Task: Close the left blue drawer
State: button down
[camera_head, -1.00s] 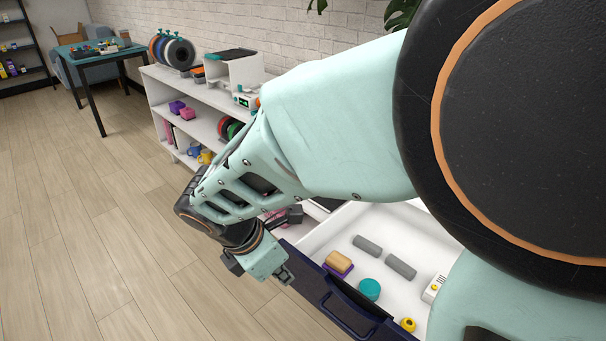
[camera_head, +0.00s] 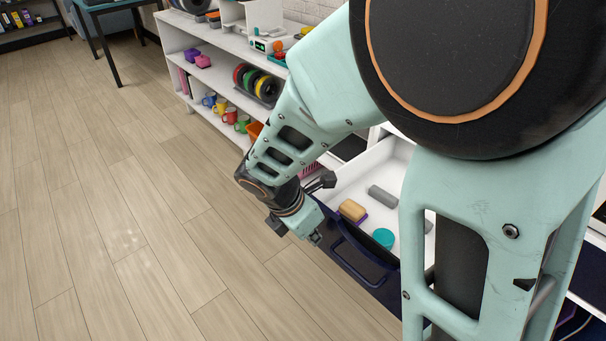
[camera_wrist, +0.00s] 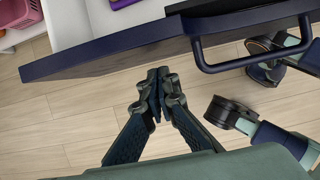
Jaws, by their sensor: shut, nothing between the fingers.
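The blue drawer (camera_head: 352,250) stands pulled out of the white unit, its dark blue front facing the floor side. Its handle (camera_head: 358,262) is a dark blue bar, which also shows in the wrist view (camera_wrist: 255,60). My gripper (camera_head: 316,239) is just outside the drawer front, near its left end and left of the handle. In the wrist view my gripper (camera_wrist: 157,75) has its fingertips together and empty, below the drawer front's edge (camera_wrist: 110,45). I cannot tell whether the fingertips touch the front. My arm hides the drawer's right part.
Inside the drawer lie a tan block (camera_head: 352,210), a teal round piece (camera_head: 383,238) and a grey cylinder (camera_head: 382,196). A white shelf (camera_head: 185,40) with mugs and spools stands behind to the left. The wooden floor (camera_head: 130,220) at left is clear.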

jog(key=shift+w+d, duration=0.4)
jog(key=shift+w, duration=0.05)
jog(key=shift+w+d+r, duration=0.1)
jog(key=shift+w+d, duration=0.05)
jog(key=shift+d, duration=0.05)
jog(key=w+d+p, duration=0.5)
jog(key=w+d, duration=0.2)
jog(key=d, duration=0.1)
jog(key=w+d+p, duration=0.6)
jog(key=w+d, duration=0.2)
jog(key=d, duration=0.1)
jog(key=w+d+p, duration=0.5)
jog(key=w+d, duration=0.3)
jog(key=shift+w+d, duration=0.1)
jog(key=shift+d, duration=0.1)
jog(key=shift+w+d+p, duration=0.2)
jog(key=shift+d+p, duration=0.1)
